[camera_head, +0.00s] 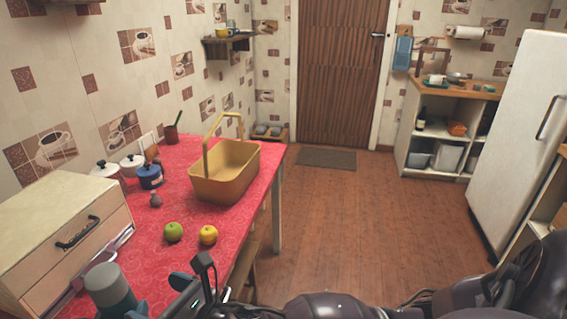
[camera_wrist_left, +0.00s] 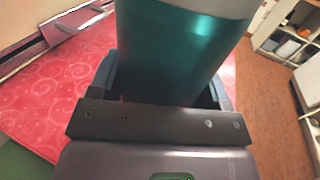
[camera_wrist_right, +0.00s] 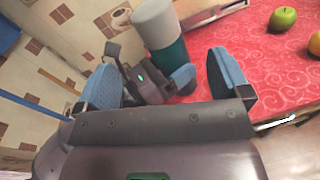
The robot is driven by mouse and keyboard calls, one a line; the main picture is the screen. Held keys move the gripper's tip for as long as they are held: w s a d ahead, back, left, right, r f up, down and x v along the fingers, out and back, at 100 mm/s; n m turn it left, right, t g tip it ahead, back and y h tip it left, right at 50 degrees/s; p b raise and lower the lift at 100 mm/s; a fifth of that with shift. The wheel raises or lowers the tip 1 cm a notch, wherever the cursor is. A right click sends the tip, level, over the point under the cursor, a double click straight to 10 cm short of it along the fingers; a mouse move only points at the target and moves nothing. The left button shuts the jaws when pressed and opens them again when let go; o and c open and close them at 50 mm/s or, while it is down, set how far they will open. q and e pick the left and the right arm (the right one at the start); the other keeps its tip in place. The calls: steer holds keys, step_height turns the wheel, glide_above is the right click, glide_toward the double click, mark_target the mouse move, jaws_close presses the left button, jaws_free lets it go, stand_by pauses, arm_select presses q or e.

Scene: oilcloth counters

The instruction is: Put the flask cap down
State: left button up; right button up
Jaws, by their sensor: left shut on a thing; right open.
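The flask is teal (camera_wrist_left: 180,50) with a light grey cap (camera_head: 108,284) on its top. It stands roughly upright at the near left of the head view, by the red-covered counter; whether its base touches the cloth is hidden. My left gripper (camera_wrist_left: 165,88) is shut on the teal body, below the cap. The right wrist view shows the flask body (camera_wrist_right: 168,58) and cap (camera_wrist_right: 154,22) beyond my right gripper (camera_wrist_right: 165,80). That gripper is open, its blue fingers apart with nothing between them, and the cap is outside them.
A cream breadbox (camera_head: 62,240) stands left on the red counter (camera_head: 185,265). A green apple (camera_head: 173,232), a yellow apple (camera_head: 208,235), a yellow basket (camera_head: 225,178) and several pots are farther back. Bare cloth lies around the apples.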

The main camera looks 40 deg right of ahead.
steer(key=s+d+f+n+g+h, duration=0.2)
steer(key=s+d+f+n+h, duration=0.2)
steer(key=s+d+f+n, duration=0.5)
steer(key=s+d+f+n+g+h, duration=0.2)
steer(key=s+d+f+n, duration=0.7)
steer(key=n, duration=1.5)
step_height(320, 180, down, 5)
steer(key=d+h, duration=0.2)
steer(key=shift+s+r+n+h, duration=0.15)
steer(key=shift+s+n+h, duration=0.15)
steer(key=shift+n, duration=0.1)
arm_select(q)
steer(key=o, duration=1.4)
